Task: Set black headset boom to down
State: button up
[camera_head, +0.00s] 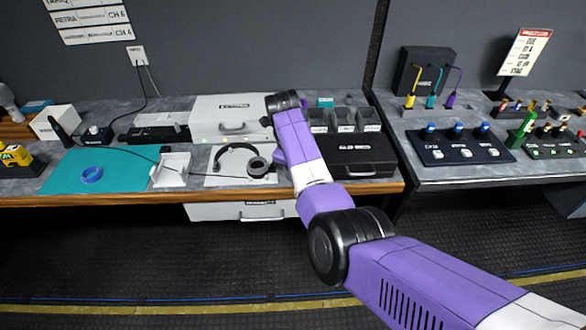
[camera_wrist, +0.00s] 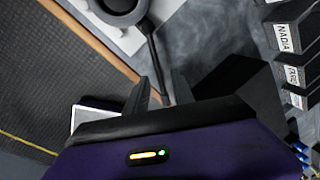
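The black headset (camera_head: 236,148) lies on a white mat (camera_head: 225,181) near the front edge of the bench, with one round ear cup (camera_head: 258,167) at its right end. In the wrist view, that ear cup (camera_wrist: 122,8) is at the top, and the thin black boom (camera_wrist: 153,52) runs from it down towards my gripper (camera_wrist: 157,93). My gripper's dark fingers look apart, with the boom's end between or just beyond them; I cannot tell whether they touch it. In the head view, my arm hides most of the gripper.
A black case (camera_head: 350,160) and small labelled bins (camera_head: 345,120) stand right of the headset. A white case (camera_head: 225,118) is behind it. A white stand (camera_head: 172,170) and a teal mat (camera_head: 70,172) with a blue ring (camera_head: 92,175) lie to the left.

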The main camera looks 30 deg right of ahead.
notch_tip(320, 180, up, 8)
jog(key=a+b, duration=0.1)
jog(key=shift+s+a+f, duration=0.15)
jog(key=shift+s, duration=0.3)
dwell(0.5)
